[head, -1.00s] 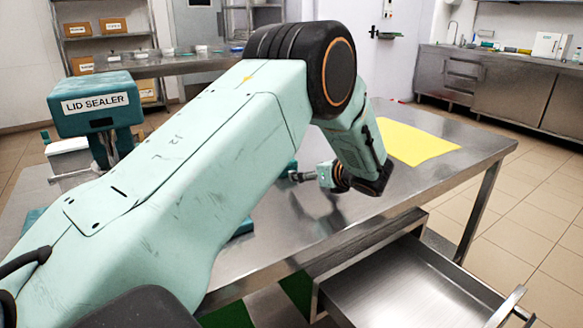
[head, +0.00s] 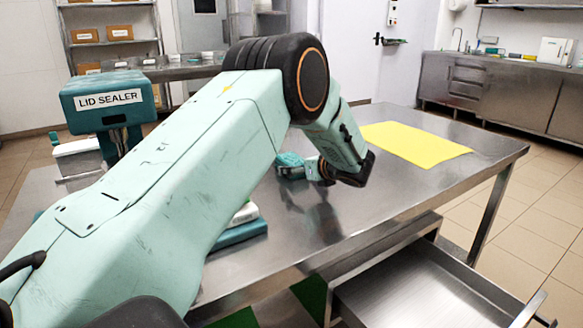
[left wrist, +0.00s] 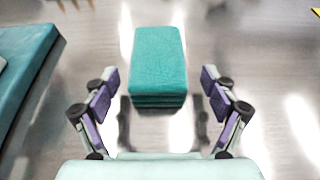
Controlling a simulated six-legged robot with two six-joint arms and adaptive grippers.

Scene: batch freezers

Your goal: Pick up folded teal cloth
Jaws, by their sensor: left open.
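The folded teal cloth (left wrist: 157,60) lies on the steel table as a thick stack of layers, in the upper middle of the left wrist view. My left gripper (left wrist: 160,85) is open. Its two purple-padded fingers stand on either side of the cloth's near end, apart from it, with a gap on each side. In the head view the cloth (head: 289,160) shows as a small teal patch beside my left gripper (head: 298,170), partly hidden by my arm. My right gripper is in neither view.
A yellow sheet (head: 415,142) lies on the table's right side. The lid sealer (head: 115,99) stands at the left. A teal-based item (head: 240,230) is partly behind my arm. An open steel drawer (head: 420,300) juts out below the table's front edge. The table's right front is clear.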

